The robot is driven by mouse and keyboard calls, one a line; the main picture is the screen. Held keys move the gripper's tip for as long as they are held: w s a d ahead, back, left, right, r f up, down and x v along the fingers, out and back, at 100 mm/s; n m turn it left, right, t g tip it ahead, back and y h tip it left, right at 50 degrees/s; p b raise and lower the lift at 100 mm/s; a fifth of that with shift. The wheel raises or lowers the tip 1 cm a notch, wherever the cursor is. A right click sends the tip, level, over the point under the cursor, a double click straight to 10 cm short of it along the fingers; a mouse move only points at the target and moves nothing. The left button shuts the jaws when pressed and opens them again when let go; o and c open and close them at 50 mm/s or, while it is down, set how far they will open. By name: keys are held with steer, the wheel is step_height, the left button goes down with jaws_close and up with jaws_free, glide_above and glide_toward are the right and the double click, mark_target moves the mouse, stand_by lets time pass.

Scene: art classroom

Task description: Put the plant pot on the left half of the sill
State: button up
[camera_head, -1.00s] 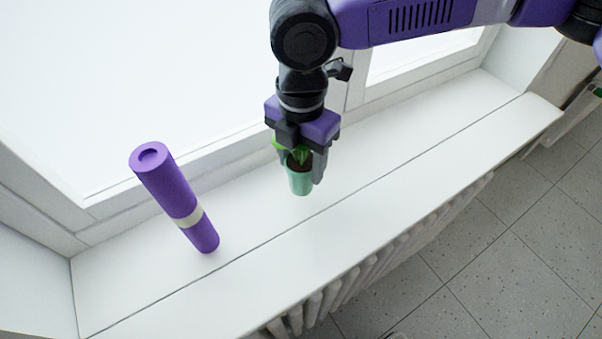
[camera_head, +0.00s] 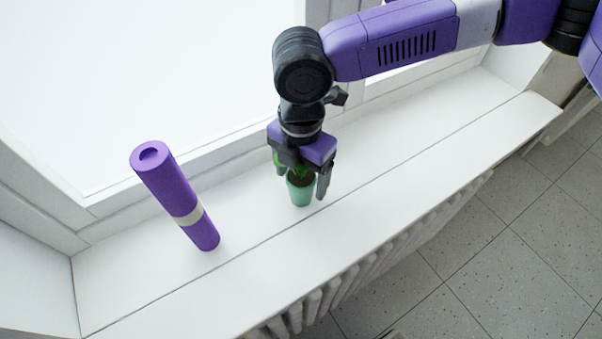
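The plant pot (camera_head: 300,193) is a small light-green pot with dark soil and green leaves. It stands upright on the white window sill (camera_head: 400,170), around the middle of the sill's visible length and on its window-side strip. My gripper (camera_head: 301,183) points down over the pot with a finger on either side. The right finger appears slightly apart from the pot, so the gripper looks open around it. The left finger and part of the leaves are partly hidden under the gripper body.
A purple rolled mat (camera_head: 175,195) with a pale band stands tilted on the sill to the left of the pot. The sill between them is clear, as is the right part. The window frame (camera_head: 150,185) runs behind, and a radiator (camera_head: 345,285) sits below the front edge.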

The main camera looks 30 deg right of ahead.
steer(key=shift+r, duration=0.15)
step_height(320, 180, up, 12)
steer(key=shift+r+b, duration=0.1)
steer(key=shift+b, duration=0.25)
stand_by(0.3)
stand_by(0.4)
